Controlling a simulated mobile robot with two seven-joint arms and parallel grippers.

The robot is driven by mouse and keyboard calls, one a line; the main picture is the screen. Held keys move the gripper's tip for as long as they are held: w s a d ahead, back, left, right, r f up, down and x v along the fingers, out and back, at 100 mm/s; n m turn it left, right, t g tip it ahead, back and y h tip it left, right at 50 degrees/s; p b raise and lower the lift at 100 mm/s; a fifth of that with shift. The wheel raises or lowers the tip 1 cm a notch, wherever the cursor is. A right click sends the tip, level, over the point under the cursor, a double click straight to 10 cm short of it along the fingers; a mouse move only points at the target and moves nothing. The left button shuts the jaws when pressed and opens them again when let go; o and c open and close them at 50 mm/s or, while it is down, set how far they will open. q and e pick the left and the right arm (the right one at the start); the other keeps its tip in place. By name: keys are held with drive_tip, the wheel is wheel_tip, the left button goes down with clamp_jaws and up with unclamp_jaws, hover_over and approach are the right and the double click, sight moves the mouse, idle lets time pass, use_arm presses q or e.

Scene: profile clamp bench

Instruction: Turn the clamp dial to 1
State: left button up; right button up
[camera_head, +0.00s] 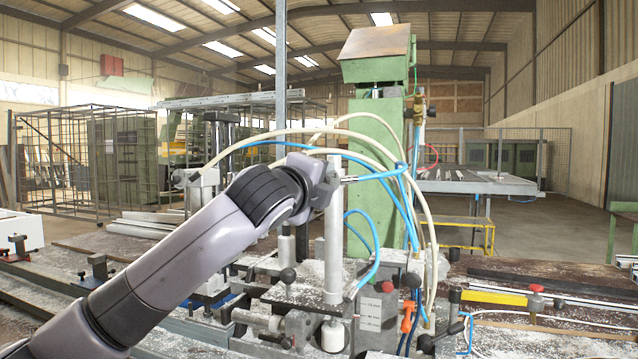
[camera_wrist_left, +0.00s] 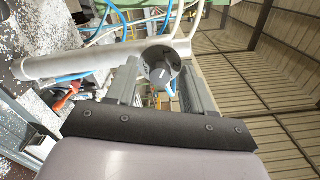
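The clamp dial (camera_wrist_left: 160,66) is a round dark-grey knob with a pale mark on its face. In the left wrist view it sits between the fingertips of my left gripper (camera_wrist_left: 161,78). The fingers are apart by about the dial's width; I cannot tell whether they touch it. In the head view my left gripper (camera_head: 334,172) is at the top of a pale upright cylinder (camera_head: 333,230), and the dial cannot be made out there. My right gripper is not in view.
Blue and cream hoses (camera_head: 407,200) loop close around my left gripper. A green machine column (camera_head: 376,135) stands just behind. Clamps, levers and dark ball knobs (camera_head: 288,276) crowd the bench below. Open floor (camera_head: 570,225) lies at the right.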

use_arm(q)
drive_tip(key=b+v, duration=0.2)
drive_tip(key=v, duration=0.5)
drive_tip(key=shift+b, duration=0.35)
drive_tip(key=shift+s, duration=0.1)
idle(0.4)
